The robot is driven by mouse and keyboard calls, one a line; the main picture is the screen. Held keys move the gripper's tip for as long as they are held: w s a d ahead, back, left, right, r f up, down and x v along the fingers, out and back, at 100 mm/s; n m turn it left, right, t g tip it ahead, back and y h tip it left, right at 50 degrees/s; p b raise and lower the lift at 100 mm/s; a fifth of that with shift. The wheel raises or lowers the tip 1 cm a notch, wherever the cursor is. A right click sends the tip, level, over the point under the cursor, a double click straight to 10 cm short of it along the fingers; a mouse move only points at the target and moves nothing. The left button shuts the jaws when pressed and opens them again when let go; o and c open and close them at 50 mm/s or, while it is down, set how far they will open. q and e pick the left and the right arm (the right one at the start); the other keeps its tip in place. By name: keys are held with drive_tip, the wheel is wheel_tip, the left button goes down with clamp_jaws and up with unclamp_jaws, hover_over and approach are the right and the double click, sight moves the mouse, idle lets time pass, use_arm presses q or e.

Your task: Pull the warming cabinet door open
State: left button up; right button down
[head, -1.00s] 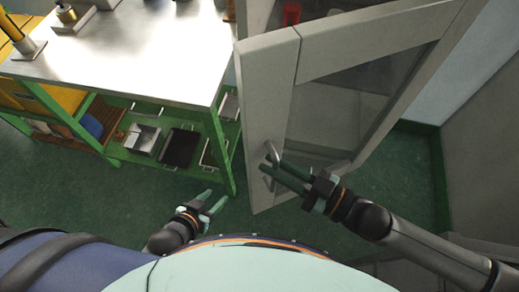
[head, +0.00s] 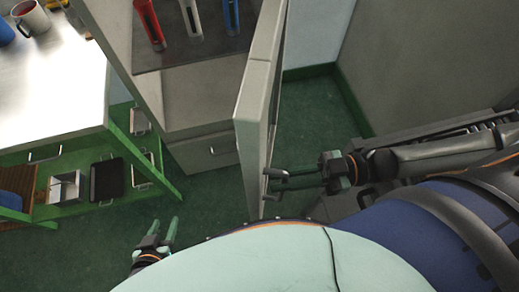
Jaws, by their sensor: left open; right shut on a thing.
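The warming cabinet (head: 180,108) stands at the upper middle with its front open. Its grey door (head: 256,110) stands swung wide, seen almost edge-on. My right gripper (head: 270,180) reaches in from the right and is shut on the door handle (head: 265,182) near the door's lower end. The handle is small and partly hidden by the fingers. My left gripper (head: 165,223) is open and empty, low at the left, well apart from the door.
Green floor (head: 215,200) is clear between bench and door. A grey wall (head: 430,60) bounds the right.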

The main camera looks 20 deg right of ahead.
drive_tip(key=shift+s+d+n+g, duration=0.2)
drive_tip(key=shift+s+d+g, duration=0.1)
drive_tip(key=shift+d, duration=0.35)
drive_tip(key=shift+s+d+n+g, duration=0.2)
drive_tip(key=shift+d+g, duration=0.1)
drive_tip(key=shift+d, duration=0.35)
drive_tip(key=c, duration=1.1)
unclamp_jaws()
drive_tip(key=shift+r, duration=0.1)
